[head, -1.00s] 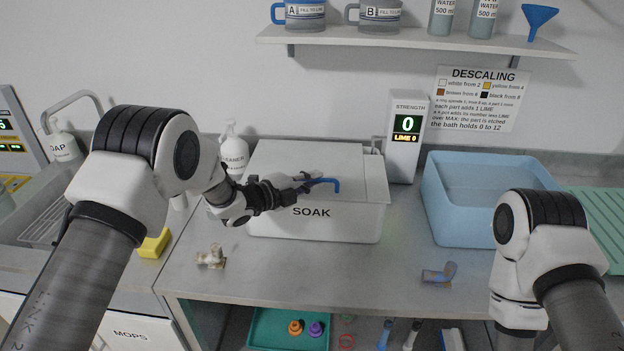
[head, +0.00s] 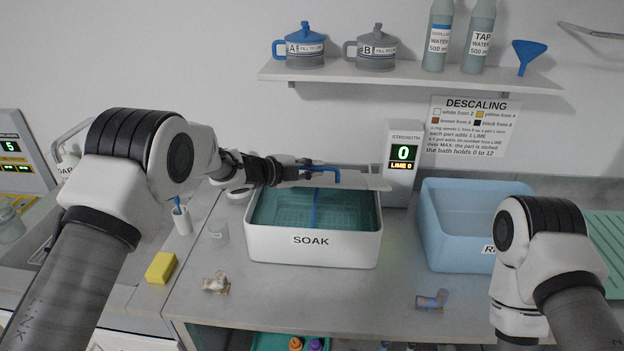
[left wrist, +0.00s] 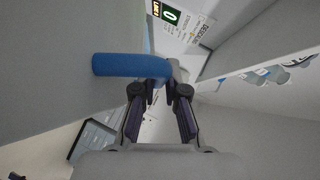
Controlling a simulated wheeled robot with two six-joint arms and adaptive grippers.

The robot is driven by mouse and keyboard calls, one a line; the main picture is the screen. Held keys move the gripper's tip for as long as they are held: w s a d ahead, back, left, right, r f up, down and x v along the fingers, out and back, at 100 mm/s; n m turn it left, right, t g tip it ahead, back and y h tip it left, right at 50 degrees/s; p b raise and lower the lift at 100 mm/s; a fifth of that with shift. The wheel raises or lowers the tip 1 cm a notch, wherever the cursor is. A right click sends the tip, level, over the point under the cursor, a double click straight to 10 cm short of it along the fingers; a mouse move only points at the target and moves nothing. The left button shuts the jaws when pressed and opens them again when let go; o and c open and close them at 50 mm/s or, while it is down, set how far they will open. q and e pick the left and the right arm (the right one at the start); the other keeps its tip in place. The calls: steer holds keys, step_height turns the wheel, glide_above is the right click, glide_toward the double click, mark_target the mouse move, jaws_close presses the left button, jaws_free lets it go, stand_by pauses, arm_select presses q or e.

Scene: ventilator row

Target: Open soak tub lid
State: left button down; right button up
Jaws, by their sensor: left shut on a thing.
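The white soak tub (head: 270,245) labelled SOAK stands on the bench, and its greenish inside (head: 280,208) shows. Its pale lid (head: 360,182) is raised and tilted at the back of the tub, seen nearly edge-on. My left gripper (head: 296,172) is shut on the lid's blue handle (head: 325,168) above the tub. In the left wrist view the blue handle (left wrist: 125,66) lies between the fingertips. My right arm shows at the lower right, but its gripper is not in view.
The strength meter (head: 403,160) reading 0 stands right of the tub. A blue bath (head: 450,250) is further right. A yellow sponge (head: 160,267), a whitish part (head: 216,283) and a brown-blue part (head: 432,300) lie in front. A shelf (head: 410,75) hangs above.

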arm_select(q)
steer(key=shift+n+g+y, duration=0.3)
steer(key=w+r+p, duration=0.1)
steer(key=r+p, duration=0.1)
steer(key=w+r+p, duration=0.1)
steer(key=w+p, duration=0.1)
steer(key=p, duration=0.1)
steer(key=shift+r, duration=0.4)
steer(key=shift+p, duration=0.35)
steer(key=shift+f, duration=0.1)
steer(key=c, duration=1.5)
jaws_free()
steer(key=shift+w+f, duration=0.1)
steer(key=shift+w, duration=0.05)
steer(key=v, duration=1.2)
steer(key=shift+w, duration=0.15)
